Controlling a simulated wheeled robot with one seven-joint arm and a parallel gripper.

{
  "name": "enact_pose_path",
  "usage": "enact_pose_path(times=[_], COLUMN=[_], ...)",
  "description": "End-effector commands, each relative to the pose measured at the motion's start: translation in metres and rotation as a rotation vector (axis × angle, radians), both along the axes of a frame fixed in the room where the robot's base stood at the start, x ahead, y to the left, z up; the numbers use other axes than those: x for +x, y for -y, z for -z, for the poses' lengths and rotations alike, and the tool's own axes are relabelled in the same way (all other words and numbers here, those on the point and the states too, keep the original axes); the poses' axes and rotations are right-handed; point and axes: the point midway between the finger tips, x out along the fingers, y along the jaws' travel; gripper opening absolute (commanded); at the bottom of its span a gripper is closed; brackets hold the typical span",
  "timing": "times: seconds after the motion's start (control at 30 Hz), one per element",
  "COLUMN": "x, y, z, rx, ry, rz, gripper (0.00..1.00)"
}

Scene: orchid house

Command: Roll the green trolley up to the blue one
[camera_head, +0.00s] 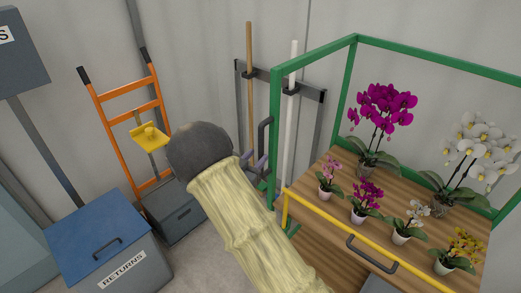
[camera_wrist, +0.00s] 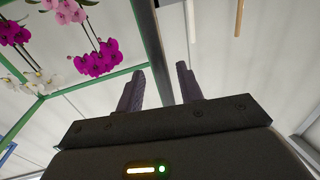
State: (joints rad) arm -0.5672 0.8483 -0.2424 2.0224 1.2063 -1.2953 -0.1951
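The green trolley (camera_head: 315,53) stands on the right in the head view, with a wooden deck, a green tube frame and a yellow front rail (camera_head: 345,228). Its frame also shows in the wrist view (camera_wrist: 95,80). A dark upright handle (camera_head: 265,135) is at its left post. My gripper (camera_head: 254,163) is at that handle, its fingers apart. In the wrist view a dark bar (camera_wrist: 150,40) runs between or just behind the fingers; I cannot tell if they touch it. No blue trolley shows in the head view; a thin blue bar (camera_wrist: 17,125) crosses the wrist view's left edge, its owner unclear.
Several potted orchids (camera_head: 383,110) stand on the deck. An orange hand truck (camera_head: 128,90) leans on the wall at left, above a grey box (camera_head: 172,215). A blue-lidded returns bin (camera_head: 120,270) is at lower left. Long poles (camera_head: 250,95) hang in a wall rack behind my gripper.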

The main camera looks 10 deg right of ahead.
Motion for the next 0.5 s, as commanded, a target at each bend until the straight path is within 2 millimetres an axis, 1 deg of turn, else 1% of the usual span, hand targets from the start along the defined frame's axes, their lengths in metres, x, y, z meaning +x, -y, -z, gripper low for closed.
enact_pose_path(times=[0.03, 0.2, 0.3, 0.5], x=[0.006, 0.023, 0.027, 0.028], y=[0.007, 0.021, 0.025, 0.026], z=[-0.002, -0.001, 0.0, 0.0], rx=[-0.001, 0.0, 0.0, 0.0], ry=[0.001, 0.0, 0.0, 0.0], rz=[0.003, 0.0, 0.0, -0.001], gripper=[0.37, 0.37, 0.37, 0.37])
